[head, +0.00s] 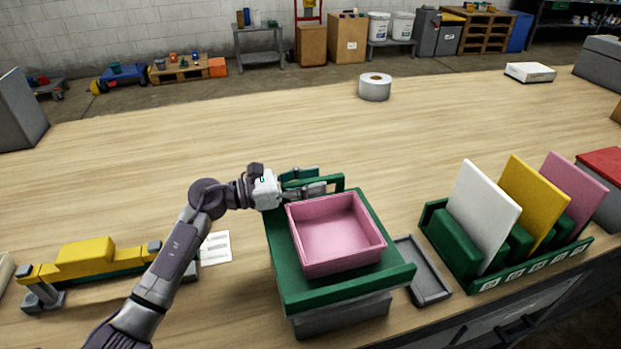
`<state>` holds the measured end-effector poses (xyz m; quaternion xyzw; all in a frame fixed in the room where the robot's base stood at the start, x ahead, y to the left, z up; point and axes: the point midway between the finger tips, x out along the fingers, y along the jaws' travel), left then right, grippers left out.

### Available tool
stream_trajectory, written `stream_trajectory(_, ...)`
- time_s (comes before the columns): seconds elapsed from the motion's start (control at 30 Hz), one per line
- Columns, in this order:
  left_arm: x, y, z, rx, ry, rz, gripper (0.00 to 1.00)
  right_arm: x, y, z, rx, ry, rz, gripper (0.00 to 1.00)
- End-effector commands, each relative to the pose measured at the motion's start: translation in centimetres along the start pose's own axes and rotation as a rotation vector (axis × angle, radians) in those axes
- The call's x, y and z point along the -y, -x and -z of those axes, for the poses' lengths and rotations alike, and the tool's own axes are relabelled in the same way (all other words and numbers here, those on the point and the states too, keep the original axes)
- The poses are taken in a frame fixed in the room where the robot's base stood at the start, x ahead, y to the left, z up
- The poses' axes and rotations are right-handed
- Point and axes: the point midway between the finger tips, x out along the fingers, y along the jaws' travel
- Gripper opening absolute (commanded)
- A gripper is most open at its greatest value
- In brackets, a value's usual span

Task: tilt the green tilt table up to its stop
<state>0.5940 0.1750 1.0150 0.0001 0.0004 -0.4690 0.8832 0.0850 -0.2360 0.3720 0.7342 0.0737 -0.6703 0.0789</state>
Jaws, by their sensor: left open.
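The green tilt table (380,282) stands on a grey base (345,316) near the front edge of the workbench. Its top looks about level, though a slight tilt is hard to judge from here. A pink open bin (336,232) sits on the top and looks empty. A green bar (336,182) rises at the table's far edge. My left gripper (318,181) is open at this bar, with its fingers pointing right. Whether the fingers touch the bar is unclear. My right gripper is not in the picture.
A grey tray (424,271) lies close to the table's right. Further right a green rack (461,262) holds upright white, yellow and pink panels. A yellow-topped device (84,258) and a white paper (215,248) lie left. The bench behind is mostly clear, with a tape roll (375,88).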

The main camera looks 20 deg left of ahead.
Motion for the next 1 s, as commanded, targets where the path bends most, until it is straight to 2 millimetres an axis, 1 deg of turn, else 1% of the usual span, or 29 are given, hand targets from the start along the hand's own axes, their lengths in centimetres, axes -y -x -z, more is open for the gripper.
stream_trajectory(0.13, 0.0, 0.0, 0.0, 0.0, 0.0, 0.0, 0.42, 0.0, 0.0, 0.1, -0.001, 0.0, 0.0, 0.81)
stream_trajectory(0.17, 0.0, 0.0, 0.0, 0.0, 0.0, 0.0, 0.38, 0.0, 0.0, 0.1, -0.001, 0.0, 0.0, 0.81)
stream_trajectory(0.3, 0.0, 0.0, 0.0, 0.0, 0.0, 0.0, 0.15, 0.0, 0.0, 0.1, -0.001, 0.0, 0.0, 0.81)
stream_trajectory(0.4, 0.0, 0.0, 0.0, 0.0, 0.0, 0.0, 0.0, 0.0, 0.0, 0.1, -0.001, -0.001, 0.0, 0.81)
stream_trajectory(0.77, 0.0, 0.1, -0.2, 0.0, -0.011, 0.0, 0.0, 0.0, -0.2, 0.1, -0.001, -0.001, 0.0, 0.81)
stream_trajectory(0.87, 0.2, 0.1, -1.4, 0.0, -0.074, 0.001, 0.0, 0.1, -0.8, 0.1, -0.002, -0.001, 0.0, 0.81)
stream_trajectory(1.0, 0.9, 0.1, -4.4, 0.001, -0.217, 0.0, 0.0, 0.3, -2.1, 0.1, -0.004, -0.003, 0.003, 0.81)
